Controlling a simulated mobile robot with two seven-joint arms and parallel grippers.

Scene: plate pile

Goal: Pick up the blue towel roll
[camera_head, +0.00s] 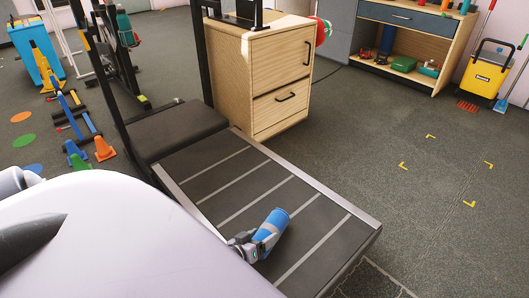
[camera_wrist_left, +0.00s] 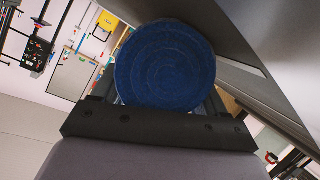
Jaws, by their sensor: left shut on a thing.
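The blue towel roll (camera_head: 272,228) is over the treadmill belt in the head view, near its front part. My left gripper (camera_head: 258,240) is shut on the roll. In the left wrist view the end of the blue towel roll (camera_wrist_left: 166,66) faces the camera as a round spiral between the fingers of my left gripper (camera_wrist_left: 160,100). I cannot tell whether the roll touches the belt. My right gripper does not show.
The treadmill (camera_head: 330,209) has a raised metal side edge. A wooden drawer cabinet (camera_head: 280,75) stands behind it. A yellow bucket (camera_head: 487,70) and a shelf (camera_head: 440,32) are at the back right. The right floor is mostly clear.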

